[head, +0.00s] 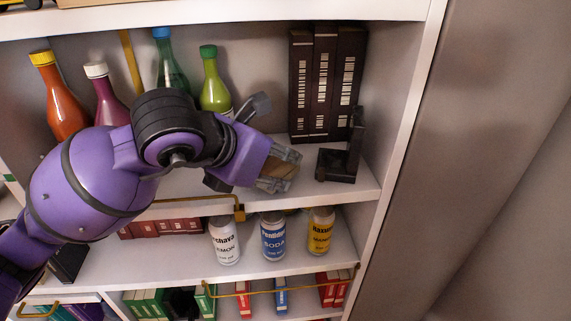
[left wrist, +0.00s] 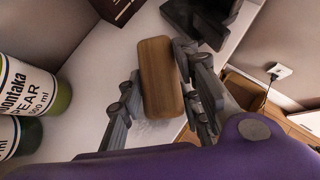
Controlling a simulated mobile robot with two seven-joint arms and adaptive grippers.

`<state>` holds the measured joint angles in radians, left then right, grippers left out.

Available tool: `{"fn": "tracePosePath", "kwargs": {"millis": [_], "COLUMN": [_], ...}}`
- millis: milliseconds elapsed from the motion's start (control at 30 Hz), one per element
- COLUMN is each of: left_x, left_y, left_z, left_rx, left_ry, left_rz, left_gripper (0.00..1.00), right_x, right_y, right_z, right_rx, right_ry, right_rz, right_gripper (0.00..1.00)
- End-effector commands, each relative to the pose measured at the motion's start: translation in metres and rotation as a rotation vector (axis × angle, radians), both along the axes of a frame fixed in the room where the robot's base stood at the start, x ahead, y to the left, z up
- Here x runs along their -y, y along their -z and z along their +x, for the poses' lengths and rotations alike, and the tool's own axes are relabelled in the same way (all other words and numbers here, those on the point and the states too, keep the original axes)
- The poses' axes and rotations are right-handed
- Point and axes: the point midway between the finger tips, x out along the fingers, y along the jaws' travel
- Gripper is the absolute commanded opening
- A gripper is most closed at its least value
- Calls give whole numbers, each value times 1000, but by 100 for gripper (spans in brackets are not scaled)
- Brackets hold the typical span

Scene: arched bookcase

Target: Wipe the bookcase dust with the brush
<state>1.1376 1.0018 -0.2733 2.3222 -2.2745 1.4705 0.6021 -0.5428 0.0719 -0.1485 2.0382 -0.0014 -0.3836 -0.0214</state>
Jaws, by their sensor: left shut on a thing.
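My left gripper (head: 281,168) is at the front of the bookcase's upper shelf (head: 355,193), left of the black bookend. It is shut on the brush (left wrist: 160,76), a brown wooden block seen between the fingers (left wrist: 157,98) in the left wrist view. In the head view only a small brown part of the brush (head: 274,173) shows. Its bristles are hidden, and I cannot tell whether they touch the shelf. A faint pale patch shows on the white shelf near the brush in the left wrist view; I cannot tell if it is dust. My right gripper is out of view.
Dark books (head: 326,85) and a black bookend (head: 345,157) stand at the shelf's right. Several bottles, including a green one (head: 213,84), stand behind my arm. Cans, including a yellow one (head: 320,232), stand on the shelf below. A brass rail (head: 195,199) runs along the front.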

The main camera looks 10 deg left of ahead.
Motion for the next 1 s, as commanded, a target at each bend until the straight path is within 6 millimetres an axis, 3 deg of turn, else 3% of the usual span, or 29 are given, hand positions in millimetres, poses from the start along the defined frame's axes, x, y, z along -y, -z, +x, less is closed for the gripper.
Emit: {"fn": "tracePosePath", "kwargs": {"millis": [1000], "left_x": [-60], "left_y": [2], "left_z": [-17], "left_rx": [-7], "left_ry": [-4], "left_rz": [8], "left_gripper": [0], "right_x": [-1], "right_y": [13], "right_z": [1], "right_rx": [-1], "right_ry": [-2], "right_rz": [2], "right_gripper": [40]}}
